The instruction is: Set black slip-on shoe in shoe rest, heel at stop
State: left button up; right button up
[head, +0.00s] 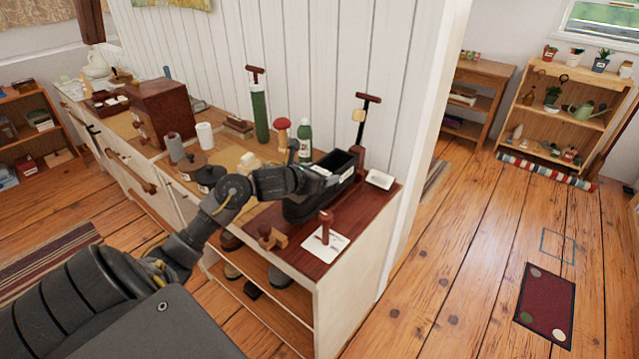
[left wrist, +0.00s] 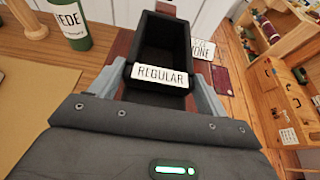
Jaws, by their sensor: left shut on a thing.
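The black slip-on shoe (head: 305,208) is a long, open-topped black shape over the dark red board (head: 290,250) at the cabinet's end. In the left wrist view the shoe (left wrist: 160,45) looks like a deep black box with a white "REGULAR" label (left wrist: 160,75) on its near end. My left gripper (head: 325,180) is shut on the shoe, with a finger at each side of that end. I cannot tell whether the shoe touches the board. The shoe rest and its stop cannot be made out for sure; the shoe and gripper may hide them. My right gripper is not in view.
A green bottle (head: 304,140), a red-topped knob (head: 282,130) and a T-handled stand (head: 362,120) stand behind. The plank wall rises close behind.

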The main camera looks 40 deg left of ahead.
pick_arm(q)
notch_tip(320, 180, down, 3)
jog(key=shift+w+f, duration=0.1)
jog(key=shift+w, duration=0.05)
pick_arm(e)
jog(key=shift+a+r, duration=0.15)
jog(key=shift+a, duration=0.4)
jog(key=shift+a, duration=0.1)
